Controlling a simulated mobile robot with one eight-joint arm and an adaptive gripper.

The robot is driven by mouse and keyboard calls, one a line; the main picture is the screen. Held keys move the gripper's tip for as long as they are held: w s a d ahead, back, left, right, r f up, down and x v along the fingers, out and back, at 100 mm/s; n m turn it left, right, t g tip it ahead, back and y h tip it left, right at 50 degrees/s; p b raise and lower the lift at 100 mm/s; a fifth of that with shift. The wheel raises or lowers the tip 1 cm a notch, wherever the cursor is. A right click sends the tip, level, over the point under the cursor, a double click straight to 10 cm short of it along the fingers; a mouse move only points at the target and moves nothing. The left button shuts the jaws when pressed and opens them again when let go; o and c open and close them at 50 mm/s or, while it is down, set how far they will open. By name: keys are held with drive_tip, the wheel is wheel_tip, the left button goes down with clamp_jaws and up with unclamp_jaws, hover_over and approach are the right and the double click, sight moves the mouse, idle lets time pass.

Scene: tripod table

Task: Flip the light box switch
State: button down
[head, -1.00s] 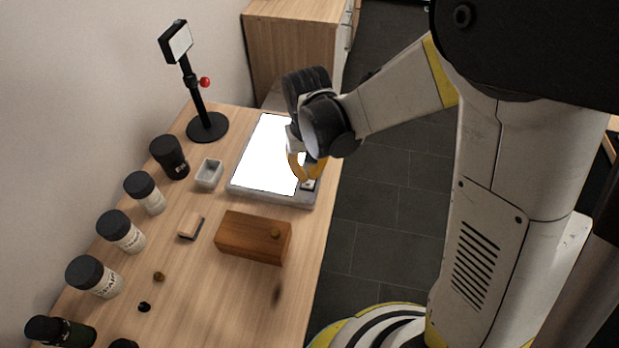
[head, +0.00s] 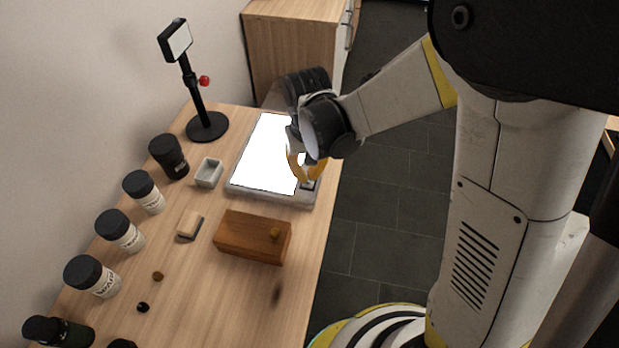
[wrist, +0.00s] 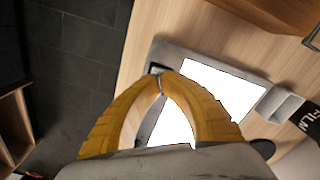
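The light box (head: 265,196) is a flat grey slab with a bright white panel, lying near the right edge of the table. Its small switch (head: 309,184) is at the near right corner of the frame. My gripper (head: 302,177) is above that corner, its yellow fingers pointing down at the switch. In the wrist view the light box frame (wrist: 185,57) shows beyond the fingers. The fingertips (wrist: 161,82) meet, with nothing seen between them. They are right at the switch (wrist: 157,70), partly covering it; whether they touch it I cannot tell.
A wooden box (head: 240,240) lies in front of the light box. A small grey tray (head: 208,173), a black canister (head: 169,157) and several black-lidded jars stand to the left. A black stand (head: 206,126) is behind. Floor lies right of the table (head: 225,300).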

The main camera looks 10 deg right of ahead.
sight(308, 184)
drive_tip(key=shift+f+b, duration=1.2)
drive_tip(key=shift+f, duration=0.3)
idle(0.4)
drive_tip(key=shift+r, duration=0.15)
drive_tip(key=shift+r+p, duration=2.65)
drive_tip(key=shift+r, duration=0.75)
